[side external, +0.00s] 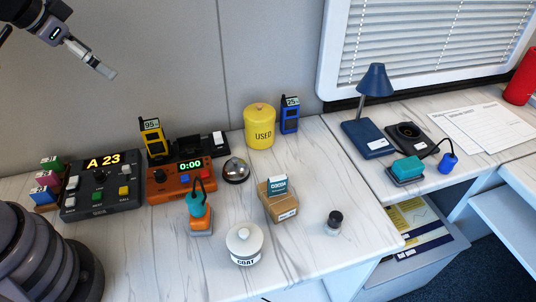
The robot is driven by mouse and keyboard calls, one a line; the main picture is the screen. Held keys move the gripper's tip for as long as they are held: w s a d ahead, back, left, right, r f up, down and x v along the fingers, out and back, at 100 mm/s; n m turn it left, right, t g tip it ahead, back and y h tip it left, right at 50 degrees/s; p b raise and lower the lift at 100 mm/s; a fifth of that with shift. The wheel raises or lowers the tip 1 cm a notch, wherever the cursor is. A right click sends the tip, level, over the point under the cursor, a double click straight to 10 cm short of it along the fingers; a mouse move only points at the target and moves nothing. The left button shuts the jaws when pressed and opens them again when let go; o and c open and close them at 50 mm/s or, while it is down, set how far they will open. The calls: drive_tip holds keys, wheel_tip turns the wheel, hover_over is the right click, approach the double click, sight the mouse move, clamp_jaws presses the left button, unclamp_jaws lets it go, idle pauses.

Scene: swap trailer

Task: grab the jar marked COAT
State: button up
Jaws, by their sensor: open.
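The jar marked COAT (244,245) is a white lidded jar with a dark-lettered label. It stands upright near the front edge of the white marbled counter (298,252). My gripper (104,70) is at the upper left, high above the counter and well apart from the jar. It is open and empty, seen from the side. Nothing hides the jar's front or lid.
A cardboard box with a COCOA packet (280,203) stands right of the jar. A teal-and-orange device (199,215) stands to its left. A small dark-capped jar (334,223) is further right. A yellow USED canister (260,127), bell (236,170) and consoles (101,190) stand behind.

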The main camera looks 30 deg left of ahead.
drive_tip(key=w+d+f+m+h, duration=0.1)
drive_tip(key=w+d+f+m, duration=0.2)
drive_tip(key=w+d+f, duration=0.3)
drive_tip(key=m+h, duration=0.4)
hover_over(230, 238)
drive_tip(key=w+a, duration=0.5)
drive_tip(key=w, duration=0.1)
wheel_tip(230, 238, down, 15)
drive_tip(key=s+d+f, duration=0.1)
drive_tip(key=s+f, duration=0.1)
drive_tip(key=s+d+f+m+g+h, duration=0.1)
drive_tip(key=s+d+f, duration=0.1)
drive_tip(key=f, duration=0.1)
drive_tip(key=s+d+f+h, duration=0.1)
drive_tip(key=s+d+f, duration=0.1)
drive_tip(key=f, duration=0.1)
drive_tip(key=shift+m+g, duration=0.3)
drive_tip(key=shift+g, duration=0.1)
drive_tip(key=x, duration=0.7)
drive_tip(key=shift+w+f, duration=0.1)
drive_tip(key=shift+f, duration=0.05)
drive_tip(key=shift+c, duration=0.3)
drive_tip(key=c, duration=1)
